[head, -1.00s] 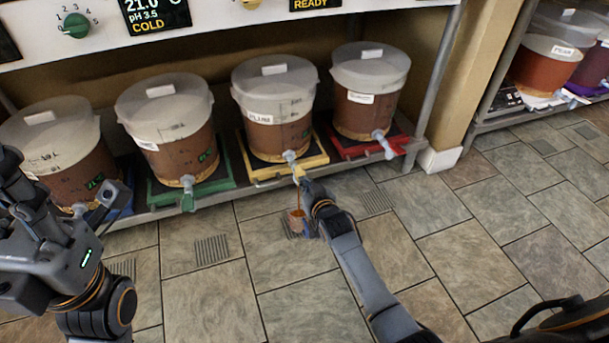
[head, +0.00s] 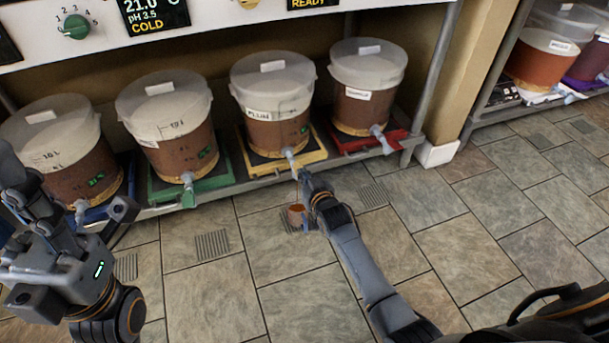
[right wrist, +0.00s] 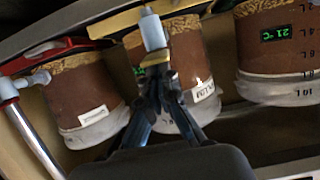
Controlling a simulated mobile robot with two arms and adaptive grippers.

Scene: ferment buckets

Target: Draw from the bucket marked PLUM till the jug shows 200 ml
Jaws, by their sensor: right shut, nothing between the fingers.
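The bucket marked PLUM (head: 272,112) stands on the yellow stand (head: 257,169), with brown liquid inside and a pale tap (head: 288,154) at its front. It also shows upside down in the right wrist view (right wrist: 190,55). My right gripper (head: 304,177) is shut and empty at this tap; in the right wrist view its fingertips (right wrist: 156,72) meet by the yellow tap handle (right wrist: 155,57). The small jug (head: 295,214) with orange-brown liquid is on the floor below. A faint thin line shows above it; its scale is unreadable. My left gripper (head: 22,195) is at the left edge, its jaws unclear.
Other buckets stand on the same shelf, on red (head: 368,141), green (head: 190,182) and blue (head: 98,212) stands. A grey shelf post (head: 438,75) rises at the right. A second rack (head: 512,112) is farther right.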

